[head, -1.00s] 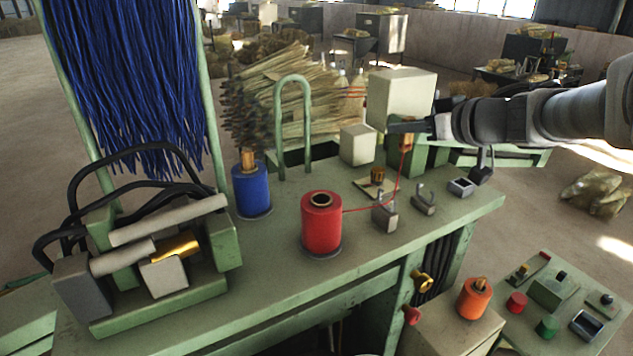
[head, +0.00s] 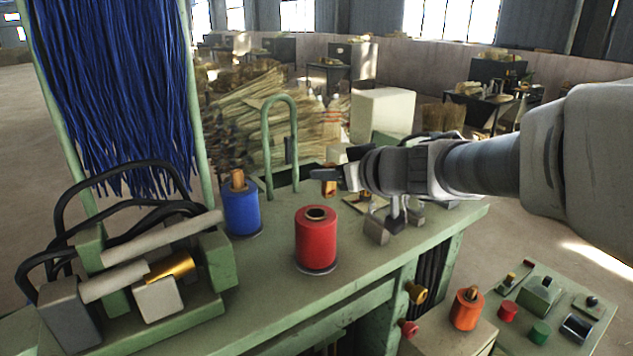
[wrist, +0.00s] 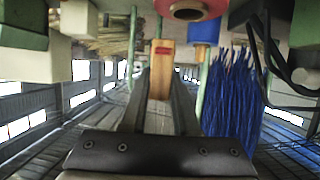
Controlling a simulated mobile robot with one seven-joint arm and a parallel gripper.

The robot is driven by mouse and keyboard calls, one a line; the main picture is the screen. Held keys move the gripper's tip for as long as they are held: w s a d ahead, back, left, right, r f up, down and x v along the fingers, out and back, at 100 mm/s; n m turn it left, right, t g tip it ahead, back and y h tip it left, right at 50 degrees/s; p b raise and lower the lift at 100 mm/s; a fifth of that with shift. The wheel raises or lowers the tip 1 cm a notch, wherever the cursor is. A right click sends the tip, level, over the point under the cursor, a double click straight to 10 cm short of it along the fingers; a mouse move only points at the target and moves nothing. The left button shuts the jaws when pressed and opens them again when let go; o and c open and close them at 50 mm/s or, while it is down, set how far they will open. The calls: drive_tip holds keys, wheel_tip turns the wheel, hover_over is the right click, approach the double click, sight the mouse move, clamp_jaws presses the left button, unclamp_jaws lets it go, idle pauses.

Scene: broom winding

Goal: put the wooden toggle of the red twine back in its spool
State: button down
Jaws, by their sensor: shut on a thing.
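The red spool (head: 316,241) stands upright on the green bench, with an open hole in its top. My gripper (head: 328,176) is shut on the wooden toggle (head: 329,186) and holds it in the air, behind and slightly right of the red spool in the head view. In the wrist view, the toggle (wrist: 161,72) is between my fingers (wrist: 160,92) and has a red mark. The red spool (wrist: 190,8) is at that view's top edge, apart from the toggle. I cannot make out the twine between toggle and spool now.
A blue spool (head: 240,212) with its own wooden peg stands left of the red one. A green hoop (head: 268,140) rises behind them. Metal hooks (head: 378,228) sit on the bench at right. A clamp machine with black hoses (head: 150,275) fills the bench's left.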

sight(316, 204)
drive_tip(key=shift+s+a+f+b, duration=0.25)
drive_tip(key=shift+a+f, duration=0.25)
drive_tip(key=shift+a, duration=0.1)
drive_tip(key=shift+s+a+f+b, duration=0.2)
drive_tip(key=shift+a+f, duration=0.25)
drive_tip(key=shift+a, duration=0.15)
drive_tip(key=shift+f+b, duration=1.15)
drive_tip(key=shift+f, duration=0.65)
drive_tip(key=shift+f, duration=0.1)
drive_tip(key=shift+f, duration=0.15)
drive_tip(key=c, duration=0.7)
unclamp_jaws()
drive_tip(key=shift+o, duration=0.2)
drive_tip(key=shift+r, duration=0.2)
